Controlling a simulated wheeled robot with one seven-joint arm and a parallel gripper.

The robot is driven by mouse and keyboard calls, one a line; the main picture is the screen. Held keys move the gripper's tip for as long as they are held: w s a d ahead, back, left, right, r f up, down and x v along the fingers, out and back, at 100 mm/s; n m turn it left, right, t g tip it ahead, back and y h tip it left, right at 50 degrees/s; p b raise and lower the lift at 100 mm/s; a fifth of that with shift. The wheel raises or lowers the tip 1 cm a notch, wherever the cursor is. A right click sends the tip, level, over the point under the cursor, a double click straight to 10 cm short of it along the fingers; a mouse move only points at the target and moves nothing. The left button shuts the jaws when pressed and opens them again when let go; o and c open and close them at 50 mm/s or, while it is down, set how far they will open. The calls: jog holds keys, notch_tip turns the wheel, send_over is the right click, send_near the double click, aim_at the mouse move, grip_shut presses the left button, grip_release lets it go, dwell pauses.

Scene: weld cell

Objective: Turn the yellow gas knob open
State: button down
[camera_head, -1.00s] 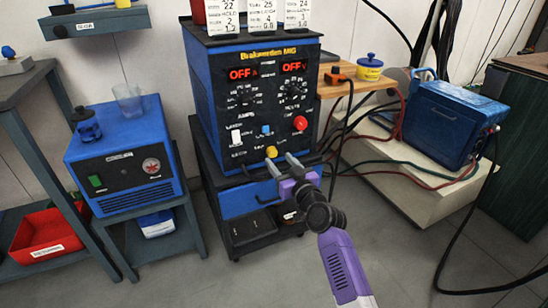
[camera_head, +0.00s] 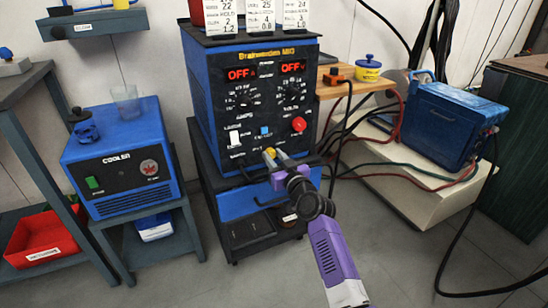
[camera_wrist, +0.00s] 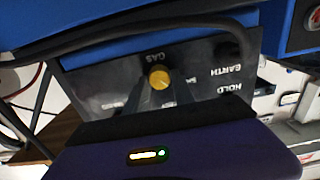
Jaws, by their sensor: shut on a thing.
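The yellow gas knob (camera_head: 270,152) is low on the front panel of the blue and black welder (camera_head: 253,95). In the wrist view the round knob (camera_wrist: 159,77) sits under the label GAS, which reads upside down. My gripper (camera_head: 271,157) has reached the panel, and its two grey fingers (camera_wrist: 158,90) stand on either side of the knob, shut on it. The knob's face shows between the fingertips, with a small dark mark on it. The knob's setting is too small to tell.
A red knob (camera_head: 298,124), a blue button (camera_head: 264,131) and a white switch (camera_head: 235,137) share the panel. Dark cables run at the right. A cooler (camera_head: 125,160) stands left and a blue box (camera_head: 455,120) right. Grey floor is clear in front.

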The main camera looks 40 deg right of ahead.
jog(key=shift+m, duration=0.3)
jog(key=m, duration=0.3)
jog(key=shift+m, duration=0.3)
jog(key=m+p, duration=0.1)
jog(key=m, duration=0.3)
jog(key=shift+d+m, duration=0.1)
jog(key=shift+m, duration=0.2)
jog(key=m+p, duration=0.1)
jog(key=m, duration=0.3)
jog(key=shift+d+m, duration=0.1)
jog(key=shift+m, duration=0.2)
jog(key=shift+f+m+p, duration=0.2)
jog(key=shift+m+p, duration=0.5)
jog(key=shift+m, duration=1.6)
jog(key=shift+s, duration=0.1)
jog(key=c, duration=1.1)
grip_release()
